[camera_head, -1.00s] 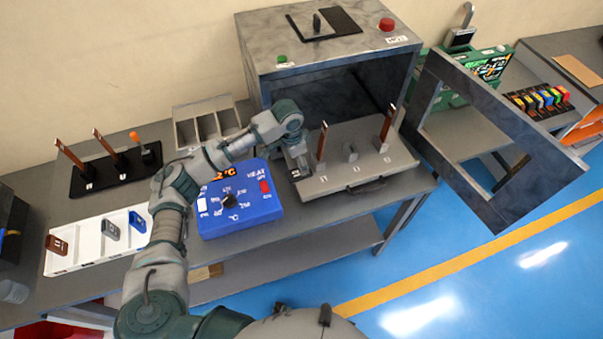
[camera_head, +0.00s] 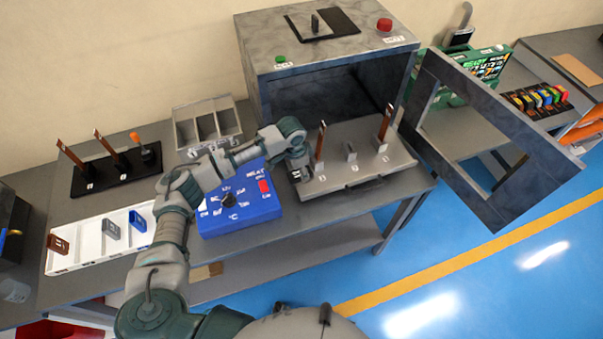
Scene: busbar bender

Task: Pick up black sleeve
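My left arm reaches from the bottom left over the blue heat control box. My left gripper (camera_head: 298,168) is at the left end of the grey tray (camera_head: 335,186) in front of the open oven. Its fingers are small and partly hidden by the wrist, so I cannot tell whether they are open or shut. A small dark piece (camera_head: 296,177) shows right at the fingertips; I cannot tell whether it is the black sleeve or part of the gripper. A copper-coloured bar (camera_head: 320,145) stands just right of the gripper. My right gripper is not in view.
The oven (camera_head: 325,60) stands behind, its framed door (camera_head: 530,165) open to the right. The blue control box (camera_head: 238,205) lies under my arm. A white tray (camera_head: 100,240) and a black stand (camera_head: 115,170) are at the left. Several coloured pieces (camera_head: 537,99) sit at the right.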

